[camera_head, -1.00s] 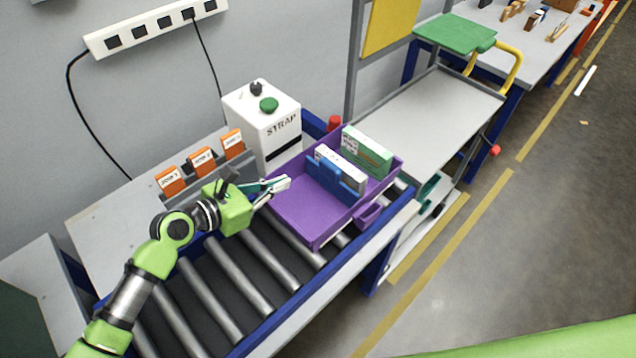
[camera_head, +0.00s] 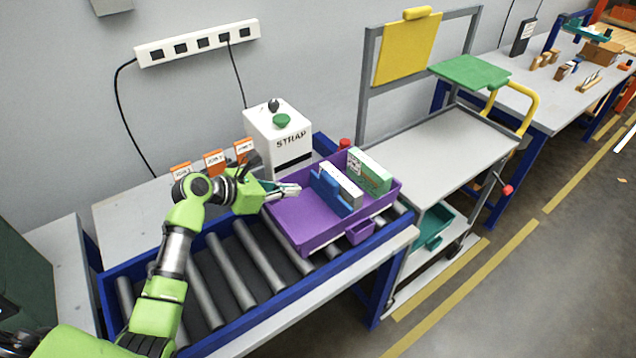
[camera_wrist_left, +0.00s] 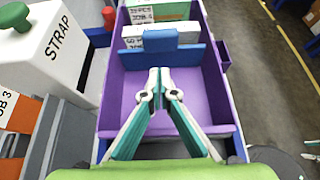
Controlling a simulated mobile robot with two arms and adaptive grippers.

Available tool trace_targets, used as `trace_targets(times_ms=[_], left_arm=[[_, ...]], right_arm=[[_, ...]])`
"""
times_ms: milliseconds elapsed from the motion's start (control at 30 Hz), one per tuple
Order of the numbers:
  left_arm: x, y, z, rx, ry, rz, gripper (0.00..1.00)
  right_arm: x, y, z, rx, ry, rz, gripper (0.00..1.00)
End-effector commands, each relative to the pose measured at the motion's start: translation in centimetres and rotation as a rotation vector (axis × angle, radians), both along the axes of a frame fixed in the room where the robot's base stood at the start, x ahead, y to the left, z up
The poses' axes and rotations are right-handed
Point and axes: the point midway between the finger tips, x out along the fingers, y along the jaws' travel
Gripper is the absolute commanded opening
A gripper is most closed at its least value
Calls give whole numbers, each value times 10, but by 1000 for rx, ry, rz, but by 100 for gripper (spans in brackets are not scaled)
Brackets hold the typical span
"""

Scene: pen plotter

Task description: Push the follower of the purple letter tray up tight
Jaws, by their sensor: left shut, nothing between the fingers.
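The purple letter tray (camera_head: 310,240) sits on the roller conveyor. Its blue follower (camera_head: 328,193) stands upright across the tray, and also shows in the left wrist view (camera_wrist_left: 160,56). Behind the follower stand a white bundle (camera_head: 345,186) and a green bundle (camera_head: 370,172); in the left wrist view a gap shows between these two. My left gripper (camera_head: 294,189) is shut and empty over the near end of the tray, its tips (camera_wrist_left: 160,75) pointing at the follower. A stretch of bare tray floor shows between the tips and the follower.
A white STRAP machine (camera_head: 280,138) with a green button stands beside the tray against the wall. Orange job markers (camera_head: 214,163) line the shelf behind my left arm. A grey cart (camera_head: 440,145) stands beyond the conveyor's far end.

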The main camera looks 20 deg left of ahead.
Motion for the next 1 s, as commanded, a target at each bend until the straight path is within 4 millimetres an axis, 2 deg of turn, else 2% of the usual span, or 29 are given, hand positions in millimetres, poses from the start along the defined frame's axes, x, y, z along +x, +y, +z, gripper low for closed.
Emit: trace_targets(times_ms=[200,400,600,900,1000], left_arm=[[32,-26,-22,-2,2,-1,0],[53,-42,-20,0,0,-1,0],[61,-47,-21,2,-1,0,0],[61,-48,-21,1,-1,0,0],[69,-53,-20,-1,-2,1,0]], right_arm=[[-9,-10,6,-13,14,3,40],[-16,-16,14,-20,24,3,40],[-15,-17,15,-21,23,1,40],[-13,-16,15,-20,20,0,40],[-12,-15,16,-19,19,0,40]])
